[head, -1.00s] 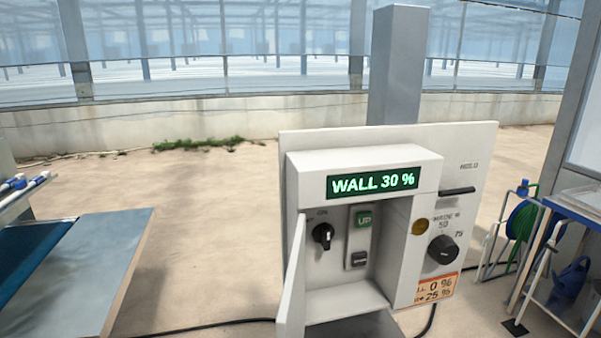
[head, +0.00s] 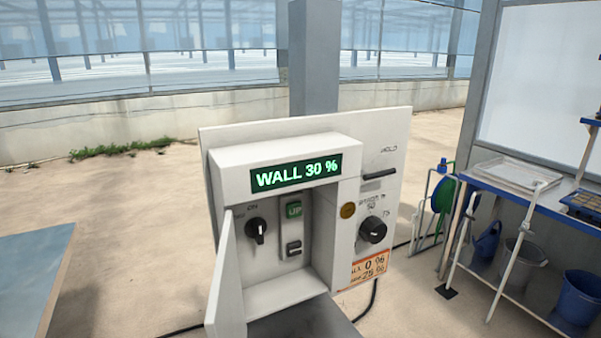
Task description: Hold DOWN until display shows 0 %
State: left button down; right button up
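A white control box (head: 232,178) stands in the middle of the head view, mounted on a grey post. Its green-lit display (head: 296,173) reads "WALL 30 %". Inside the open recess are a black rotary switch (head: 257,231), a green UP button (head: 294,210) and a dark button below it (head: 294,248), whose label is too small to read. The recess door (head: 226,285) is swung open at the left. Neither of my grippers is in view.
To the right of the recess are a black slot-like lever (head: 379,175), a black knob (head: 373,230) and an orange label (head: 369,270). A blue-edged bench (head: 520,203) with buckets (head: 579,297) beneath stands at right. Open floor lies behind.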

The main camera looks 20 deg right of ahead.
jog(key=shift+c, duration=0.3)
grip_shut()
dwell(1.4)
